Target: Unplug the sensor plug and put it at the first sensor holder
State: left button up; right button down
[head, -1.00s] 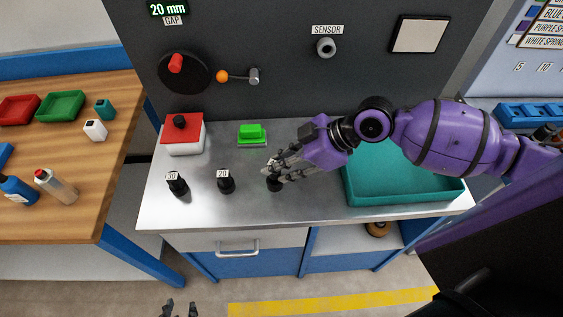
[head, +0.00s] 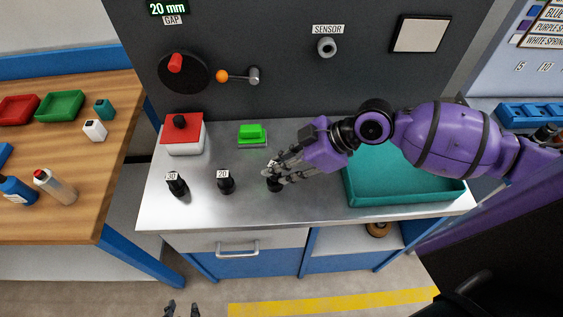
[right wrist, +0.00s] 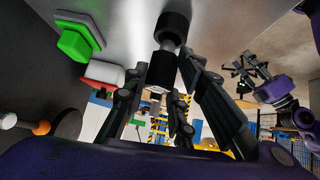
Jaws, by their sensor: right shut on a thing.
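A grey round fitting (head: 326,47) with a dark centre sits on the dark panel under the SENSOR label (head: 328,29). My right gripper (head: 273,173) is over the worktop, well below and left of that fitting. It is shut on a black knobbed piece (head: 275,185), whose base appears to rest on the metal top. In the right wrist view the black knobbed piece (right wrist: 165,70) lies between the fingers (right wrist: 160,88); its wider black end meets the surface. I cannot tell which thing is the first sensor holder.
Black pieces labelled 30 (head: 177,184) and 20 (head: 226,182) stand left of my right gripper. Behind are a red-topped box (head: 183,135) and a green block (head: 252,132). A teal tray (head: 405,201) lies under my right arm. The worktop's front left is clear.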

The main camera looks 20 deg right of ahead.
jog(key=shift+f, duration=0.6)
pick_arm(q)
jog(key=shift+s+a+f+b, duration=0.15)
jog(key=shift+s+f+b, duration=0.25)
jog(key=shift+s+f, duration=0.45)
pick_arm(e)
jog(key=shift+f, duration=0.5)
jog(key=c, duration=1.4)
grip_release()
jog(key=shift+r, duration=0.1)
pick_arm(q)
jog(key=shift+w+r, duration=0.1)
jog(key=shift+w, duration=0.1)
pick_arm(e)
jog(key=v, duration=1.2)
